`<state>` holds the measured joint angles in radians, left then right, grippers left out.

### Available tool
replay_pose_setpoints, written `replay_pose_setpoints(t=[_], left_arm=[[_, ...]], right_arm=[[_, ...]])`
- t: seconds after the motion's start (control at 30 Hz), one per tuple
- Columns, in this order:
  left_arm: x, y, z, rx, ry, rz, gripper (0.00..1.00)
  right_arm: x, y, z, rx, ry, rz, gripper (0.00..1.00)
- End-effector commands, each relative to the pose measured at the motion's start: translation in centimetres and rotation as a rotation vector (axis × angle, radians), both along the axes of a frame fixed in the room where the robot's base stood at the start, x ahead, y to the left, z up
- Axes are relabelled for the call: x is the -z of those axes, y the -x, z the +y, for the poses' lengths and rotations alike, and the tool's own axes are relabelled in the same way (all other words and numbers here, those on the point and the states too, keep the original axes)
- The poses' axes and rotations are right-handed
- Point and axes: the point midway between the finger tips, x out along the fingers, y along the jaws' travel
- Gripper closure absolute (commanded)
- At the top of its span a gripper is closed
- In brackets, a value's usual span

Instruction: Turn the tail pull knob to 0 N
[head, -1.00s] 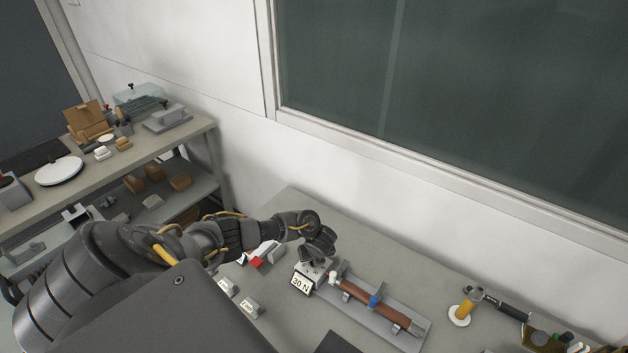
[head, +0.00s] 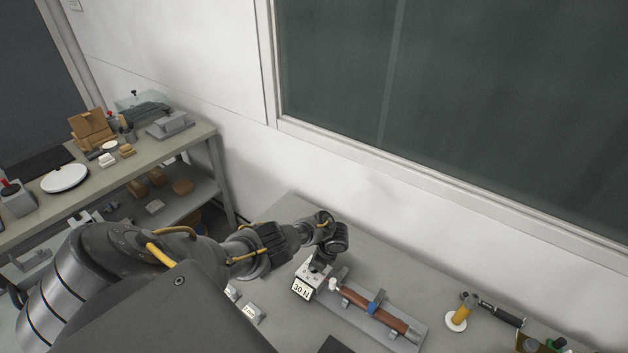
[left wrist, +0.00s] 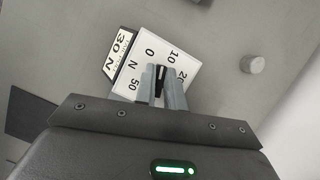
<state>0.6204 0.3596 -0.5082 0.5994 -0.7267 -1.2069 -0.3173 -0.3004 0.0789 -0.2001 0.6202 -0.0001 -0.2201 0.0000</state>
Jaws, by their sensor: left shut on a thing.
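The tail pull box (head: 309,280) stands on the grey bench, with a "30 N" sign (head: 301,288) on its front. The sign also shows in the left wrist view (left wrist: 119,48). There the white dial face (left wrist: 135,66) shows the marks 0, 10, 20 and 50 and the letter N. My left gripper (left wrist: 160,80) points down over the dial, shut on the black knob (left wrist: 160,74). The fingers hide part of the knob and the dial's lower part, so its exact setting is hard to tell. My right gripper is not in view.
Right of the box, a grey fixture (head: 408,334) holds a brown tube (head: 375,309) with a blue band. Small label cards (head: 253,313) stand left of the box. A wall rises behind the bench.

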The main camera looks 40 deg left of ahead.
Motion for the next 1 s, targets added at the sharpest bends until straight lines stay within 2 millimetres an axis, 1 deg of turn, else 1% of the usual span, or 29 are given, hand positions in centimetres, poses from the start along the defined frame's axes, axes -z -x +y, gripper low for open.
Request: replay_pose_setpoints(t=[0.2, 0.5, 0.7, 1.0], left_arm=[[-0.02, -0.02, 0.14, -0.198, -0.002, 0.001, 1.0], [-0.04, -0.02, 0.14, -0.399, -0.003, 0.0, 1.0], [-0.04, 0.05, 0.17, -0.477, -0.004, 0.0, 1.0], [-0.1, 0.03, 0.2, -0.518, -0.004, -0.001, 1.0]], right_arm=[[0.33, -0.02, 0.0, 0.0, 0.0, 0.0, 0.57], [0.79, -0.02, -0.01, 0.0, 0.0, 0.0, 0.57], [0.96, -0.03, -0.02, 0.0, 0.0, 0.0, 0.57], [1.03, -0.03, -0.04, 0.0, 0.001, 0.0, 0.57]])
